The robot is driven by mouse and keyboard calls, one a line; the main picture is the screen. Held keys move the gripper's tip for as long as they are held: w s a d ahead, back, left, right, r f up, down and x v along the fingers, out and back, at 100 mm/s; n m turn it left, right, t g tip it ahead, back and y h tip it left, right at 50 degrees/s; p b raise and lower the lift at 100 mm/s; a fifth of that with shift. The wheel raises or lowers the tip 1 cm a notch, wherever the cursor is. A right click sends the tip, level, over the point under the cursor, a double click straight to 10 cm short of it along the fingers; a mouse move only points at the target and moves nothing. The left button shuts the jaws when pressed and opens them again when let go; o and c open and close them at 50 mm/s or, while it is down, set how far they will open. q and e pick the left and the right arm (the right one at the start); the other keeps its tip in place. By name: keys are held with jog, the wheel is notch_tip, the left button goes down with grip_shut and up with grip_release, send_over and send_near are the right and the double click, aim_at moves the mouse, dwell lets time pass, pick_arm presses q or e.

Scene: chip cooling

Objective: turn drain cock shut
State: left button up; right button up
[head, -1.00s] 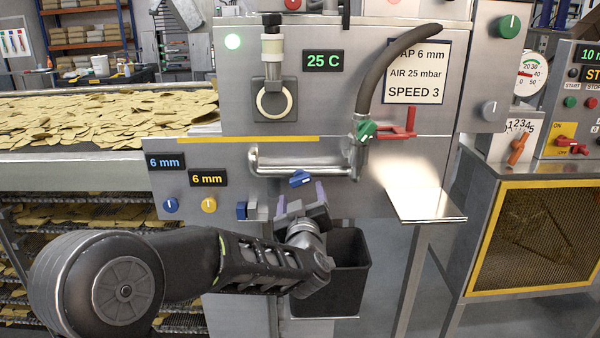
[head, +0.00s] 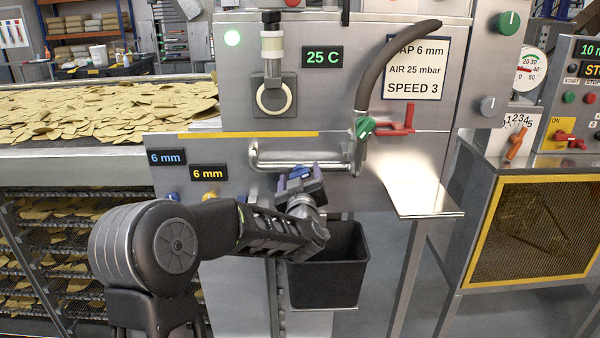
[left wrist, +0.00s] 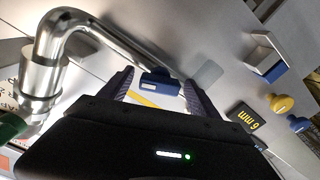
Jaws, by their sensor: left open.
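A small blue handle, which I take for the drain cock (head: 300,172), sits on the steel panel just below the bent steel pipe. It also shows as a blue tab in the left wrist view (left wrist: 160,82). My left gripper (head: 301,180) is open in front of it, its fingers pointing at the panel. In the left wrist view my left gripper (left wrist: 157,86) has one finger on each side of the blue handle, with a gap visible near the fingers. I cannot tell whether either finger touches it. The gripper hides the handle's lower part in the head view. My right gripper is not in view.
The steel pipe (head: 300,166) runs just above the handle. A black bin (head: 328,285) stands below. A red lever (head: 397,128) and green valve handle (head: 364,127) are up to the right. A yellow knob (left wrist: 282,103) and blue knob (left wrist: 298,123) are beside the gripper.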

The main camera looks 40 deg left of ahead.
pick_arm(q)
jog(key=shift+w+a, duration=0.1)
jog(key=shift+w, duration=0.1)
jog(key=shift+c, duration=0.2)
jog(key=c, duration=1.3)
